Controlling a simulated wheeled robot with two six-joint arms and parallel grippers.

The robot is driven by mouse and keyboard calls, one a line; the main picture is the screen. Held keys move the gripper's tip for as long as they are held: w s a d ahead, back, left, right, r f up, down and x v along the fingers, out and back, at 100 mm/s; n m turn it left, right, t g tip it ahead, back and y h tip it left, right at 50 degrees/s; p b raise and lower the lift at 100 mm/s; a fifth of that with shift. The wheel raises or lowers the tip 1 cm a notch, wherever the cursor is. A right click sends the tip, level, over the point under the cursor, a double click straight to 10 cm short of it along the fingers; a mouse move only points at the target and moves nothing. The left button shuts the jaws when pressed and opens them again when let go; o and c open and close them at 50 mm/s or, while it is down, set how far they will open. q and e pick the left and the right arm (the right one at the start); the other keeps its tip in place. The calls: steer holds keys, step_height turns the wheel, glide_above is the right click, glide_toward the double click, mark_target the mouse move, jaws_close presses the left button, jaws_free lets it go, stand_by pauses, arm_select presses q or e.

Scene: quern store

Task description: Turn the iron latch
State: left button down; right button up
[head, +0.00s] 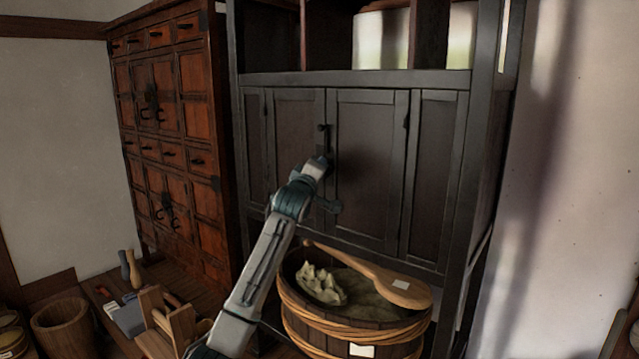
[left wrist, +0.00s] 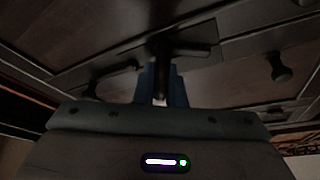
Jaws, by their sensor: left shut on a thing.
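The iron latch (left wrist: 188,49) is a dark bar on a short stem, at the top middle of the left wrist view, against the dark cabinet doors. My left gripper (left wrist: 160,88) is shut on it; its blue-grey fingers meet at the stem. In the head view my left gripper (head: 322,162) is at the seam between the two middle doors of the dark cabinet (head: 368,165), and it mostly hides the latch. Both doors look closed. My right gripper is not in view.
A dark knob (head: 323,128) sits just above the gripper. Below the doors stands a rope-bound wooden tub (head: 355,338) with a wooden ladle (head: 385,283) across it. A reddish chest (head: 160,130) stands at left. A low bench with tools is at lower left.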

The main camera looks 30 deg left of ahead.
arm_select(q)
steer(key=n+b, duration=0.1)
steer(key=n+g+b, duration=0.1)
steer(key=n, duration=0.1)
steer(key=shift+f, duration=0.35)
steer(key=shift+n+g+b, duration=0.8)
steer(key=shift+n+b, duration=0.2)
steer(key=shift+n, duration=0.6)
steer(key=shift+f, duration=0.1)
steer(key=c, duration=1.5)
jaws_free()
steer(key=shift+a, duration=0.1)
